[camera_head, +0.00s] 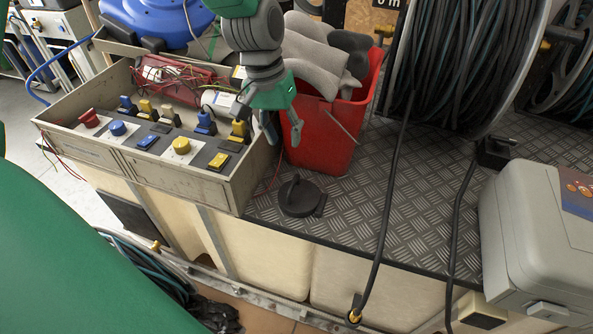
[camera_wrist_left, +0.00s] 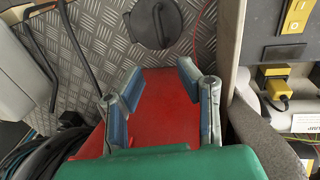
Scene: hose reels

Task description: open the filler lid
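The filler lid (camera_head: 299,197) is a black round cap with a raised grip bar across its top. It sits on the grey checker-plate deck near the front edge, and it looks closed. In the left wrist view the lid (camera_wrist_left: 157,24) shows at the top centre, ahead of the fingertips and apart from them. My left gripper (camera_head: 271,128) points down above the deck, between the control box and the red bucket, behind the lid. In the left wrist view its two blue-grey fingers (camera_wrist_left: 159,72) are spread with nothing between them. My right gripper is in neither view.
The red bucket (camera_head: 318,135) with grey padded items stands close beside the gripper. The control box (camera_head: 190,178) with switches is left of the lid. A black hose (camera_head: 385,215) hangs to the right, before the grey case (camera_head: 525,225). Bare deck surrounds the lid's right side.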

